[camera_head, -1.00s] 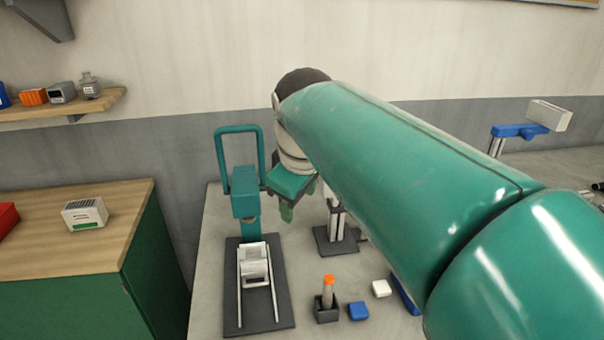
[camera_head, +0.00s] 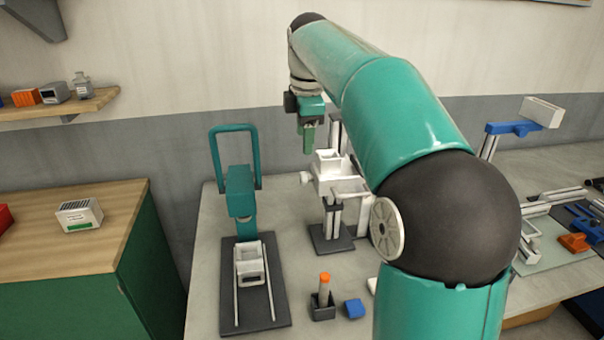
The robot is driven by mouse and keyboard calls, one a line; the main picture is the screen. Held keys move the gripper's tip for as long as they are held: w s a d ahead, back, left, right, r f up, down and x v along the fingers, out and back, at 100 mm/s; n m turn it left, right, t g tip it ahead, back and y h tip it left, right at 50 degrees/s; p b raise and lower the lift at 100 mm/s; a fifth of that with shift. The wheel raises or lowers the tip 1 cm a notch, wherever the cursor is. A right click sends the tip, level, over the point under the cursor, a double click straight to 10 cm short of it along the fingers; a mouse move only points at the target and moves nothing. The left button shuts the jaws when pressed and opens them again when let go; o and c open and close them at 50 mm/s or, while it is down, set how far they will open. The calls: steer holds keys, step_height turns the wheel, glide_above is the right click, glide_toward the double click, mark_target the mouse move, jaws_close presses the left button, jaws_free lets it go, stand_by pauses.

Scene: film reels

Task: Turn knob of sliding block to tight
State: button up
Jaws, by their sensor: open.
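A white block (camera_head: 343,182) sits on an upright metal post on a dark base, at the back middle of the bench. A small round white knob (camera_head: 306,177) sticks out of its left side. Another white block (camera_head: 250,263) sits between two rails on the dark base of a teal press; I cannot tell which of the two is the sliding block. My gripper (camera_head: 309,139) points down with green fingers, above the knob and apart from it. It is open, with nothing seen in it. My arm hides part of the bench right of the post.
The teal press (camera_head: 241,190) with a tall loop handle stands left of the post. An orange-tipped peg (camera_head: 325,288) in a dark holder and a blue block (camera_head: 354,309) lie in front. A blue-topped stand (camera_head: 512,128) is at the right.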

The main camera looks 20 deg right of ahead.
mark_target(302, 174)
steer(key=f, duration=0.4)
steer(key=w+f, duration=0.1)
steer(key=f, duration=0.2)
steer(key=w+f, duration=0.1)
steer(key=f, duration=0.3)
steer(key=shift+w+d+f, duration=0.15)
steer(key=shift+d+f, duration=0.1)
steer(key=shift+f, duration=0.1)
steer(key=c, duration=1)
